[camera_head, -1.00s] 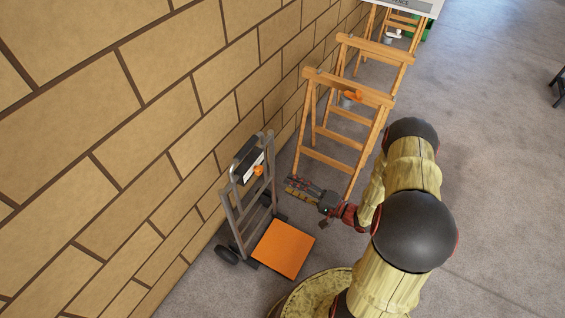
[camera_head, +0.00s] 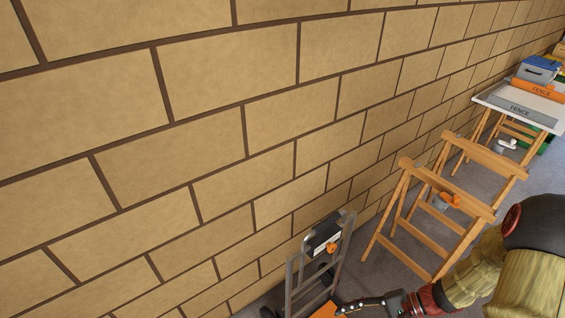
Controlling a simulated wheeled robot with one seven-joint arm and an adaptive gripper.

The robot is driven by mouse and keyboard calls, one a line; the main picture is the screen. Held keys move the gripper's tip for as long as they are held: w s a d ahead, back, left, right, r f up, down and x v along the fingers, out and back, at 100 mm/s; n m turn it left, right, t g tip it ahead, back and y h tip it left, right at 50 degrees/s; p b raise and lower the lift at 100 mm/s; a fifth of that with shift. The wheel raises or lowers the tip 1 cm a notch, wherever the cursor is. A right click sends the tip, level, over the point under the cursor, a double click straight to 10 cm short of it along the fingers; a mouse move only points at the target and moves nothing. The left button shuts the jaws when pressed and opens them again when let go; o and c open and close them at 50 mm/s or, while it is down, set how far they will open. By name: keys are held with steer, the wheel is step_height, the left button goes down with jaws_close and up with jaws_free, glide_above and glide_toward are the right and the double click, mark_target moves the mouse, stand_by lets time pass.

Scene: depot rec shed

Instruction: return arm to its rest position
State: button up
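My gripper (camera_head: 348,308) is at the bottom of the head view, at the end of my arm, which comes in from the lower right. It is beside the right side of a grey hand truck (camera_head: 293,285) with an orange plate (camera_head: 327,311). The gripper is seen small and from the side, so its finger gap is not clear. I see nothing hanging from it. Part of my arm is cut off by the frame edge.
A block wall (camera_head: 200,120) fills the left and middle. Wooden trestles (camera_head: 425,225) stand along it at right, close to my arm. Farther back, a white board (camera_head: 520,105) bears an orange box and a blue-grey box (camera_head: 538,69).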

steer(key=s+d+r+n+h+p, duration=0.1)
steer(key=s+d+r+n+h, duration=0.15)
steer(key=r+h, duration=0.45)
steer(key=s+d+r+n+h+p, duration=0.1)
steer(key=d+r+n+h, duration=0.2)
steer(key=r, duration=0.7)
steer(key=a+r+n+t, duration=0.2)
steer(key=r+t, duration=0.1)
steer(key=r, duration=0.5)
steer(key=a+r+n+t+h+p, duration=0.1)
steer(key=a+r+n+t, duration=0.1)
steer(key=r, duration=0.7)
steer(key=shift+a+r+n+t, duration=0.15)
steer(key=shift+a+n+t, duration=0.3)
steer(key=shift+a, duration=0.25)
steer(key=shift+c, duration=0.4)
